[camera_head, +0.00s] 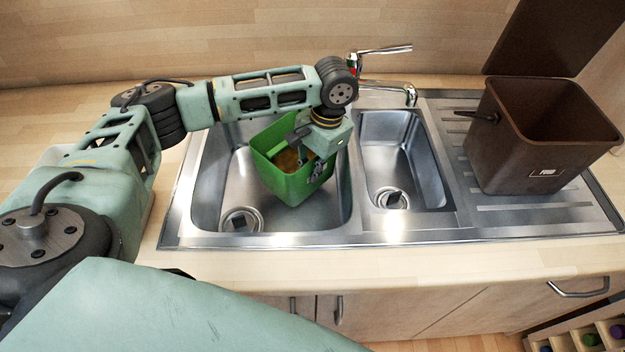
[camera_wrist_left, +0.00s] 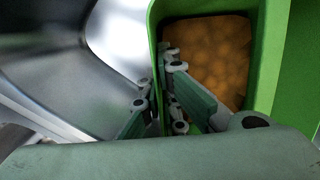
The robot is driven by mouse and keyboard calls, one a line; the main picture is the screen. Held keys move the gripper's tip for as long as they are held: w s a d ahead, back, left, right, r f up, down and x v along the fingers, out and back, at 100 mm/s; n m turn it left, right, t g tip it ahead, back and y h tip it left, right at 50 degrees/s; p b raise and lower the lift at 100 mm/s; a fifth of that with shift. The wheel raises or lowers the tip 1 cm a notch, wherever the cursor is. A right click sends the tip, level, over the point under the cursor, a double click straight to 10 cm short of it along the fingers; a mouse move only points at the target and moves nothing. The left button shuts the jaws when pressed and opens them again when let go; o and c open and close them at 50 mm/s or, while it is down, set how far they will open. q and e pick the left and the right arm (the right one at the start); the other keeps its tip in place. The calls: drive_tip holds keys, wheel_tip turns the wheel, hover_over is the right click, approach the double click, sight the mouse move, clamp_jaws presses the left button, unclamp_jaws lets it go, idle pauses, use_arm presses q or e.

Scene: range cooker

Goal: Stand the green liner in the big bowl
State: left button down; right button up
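The green liner (camera_head: 293,187) is within the big left bowl (camera_head: 221,180) of the sink, toward its right side. It looks roughly upright, and orange-brown contents show inside it. I cannot tell whether its base touches the bowl floor. My left gripper (camera_head: 297,146) is at the liner's rim, with one finger inside and one outside the wall. In the left wrist view the fingers (camera_wrist_left: 162,95) close on the green wall (camera_wrist_left: 155,50), and the contents (camera_wrist_left: 213,55) lie beside the inner finger. My right gripper is not in view.
A small bowl (camera_head: 415,160) is to the right of the big one. A chrome tap (camera_head: 385,86) stands behind the bowls. A brown bin (camera_head: 515,145) with a label stands on the drainer (camera_head: 500,208) at right. The big bowl's left part is clear.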

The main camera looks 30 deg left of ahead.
use_arm(q)
wheel_tip(320, 180, down, 5)
drive_tip(key=shift+r, duration=0.1)
idle(0.3)
drive_tip(key=c, duration=2.5)
unclamp_jaws()
drive_tip(key=o, duration=0.5)
drive_tip(key=r, duration=0.4)
drive_tip(key=w+d+r, duration=0.1)
drive_tip(key=r, duration=0.3)
drive_tip(key=r+b, duration=0.1)
drive_tip(key=r, duration=0.3)
drive_tip(key=shift+w+d, duration=0.2)
drive_tip(key=shift+w, duration=0.1)
